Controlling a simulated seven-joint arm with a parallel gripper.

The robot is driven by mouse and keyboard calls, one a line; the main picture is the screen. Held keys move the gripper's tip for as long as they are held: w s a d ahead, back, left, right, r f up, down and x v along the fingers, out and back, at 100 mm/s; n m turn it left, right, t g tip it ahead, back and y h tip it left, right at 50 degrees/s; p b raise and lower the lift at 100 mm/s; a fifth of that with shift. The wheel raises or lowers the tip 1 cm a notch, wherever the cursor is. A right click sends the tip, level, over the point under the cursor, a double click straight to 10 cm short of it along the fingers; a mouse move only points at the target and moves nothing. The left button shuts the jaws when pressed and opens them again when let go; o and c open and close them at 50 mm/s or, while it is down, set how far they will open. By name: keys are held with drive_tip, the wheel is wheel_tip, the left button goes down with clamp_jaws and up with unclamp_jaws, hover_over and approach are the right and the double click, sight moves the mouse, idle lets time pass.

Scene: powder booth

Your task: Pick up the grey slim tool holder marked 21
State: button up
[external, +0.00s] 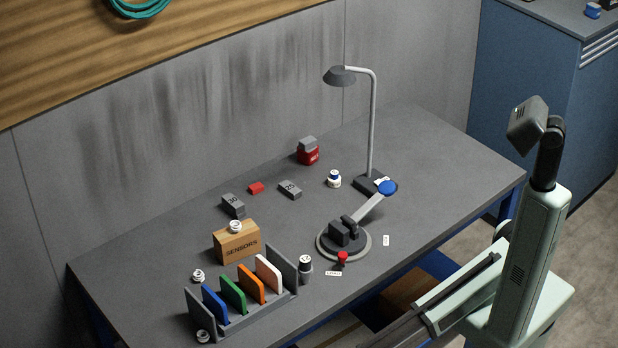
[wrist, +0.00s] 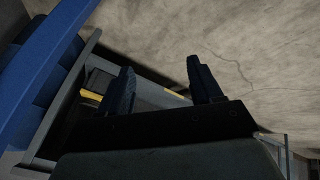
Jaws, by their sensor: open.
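I cannot make out a grey slim tool holder marked 21 in either view. In the external view, a grey block marked 30 (external: 233,206) and a grey block marked 25 (external: 290,190) lie on the bench. My gripper (wrist: 163,84) shows in the wrist view with its two dark fingers spread wide and nothing between them. It is over the floor beside blue framework, away from the grey blocks. I cannot pick out its fingers in the external view.
The grey bench (external: 420,150) holds a lamp (external: 372,130), a round-based clamp device (external: 345,237), a SENSORS box (external: 236,242), a rack with coloured plates (external: 235,318), a red block (external: 256,188) and a red container (external: 308,153). The bench's back right is clear.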

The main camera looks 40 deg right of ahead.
wheel_tip(320, 180, up, 6)
drive_tip(key=s+a+f, duration=0.1)
drive_tip(key=s+a, duration=0.1)
wheel_tip(320, 180, up, 47)
drive_tip(key=m+h, duration=0.2)
drive_tip(key=h, duration=0.4)
hover_over(305, 258)
drive_tip(key=f, duration=0.6)
drive_tip(key=shift+s+d+f, duration=0.2)
drive_tip(key=shift+d+f, duration=0.1)
drive_tip(key=shift+w+a+f, duration=0.1)
drive_tip(key=shift+a+f, duration=0.1)
drive_tip(key=shift+f, duration=1.4)
drive_tip(key=shift+a+f, duration=0.15)
drive_tip(key=shift+f, duration=1.4)
clamp_jaws()
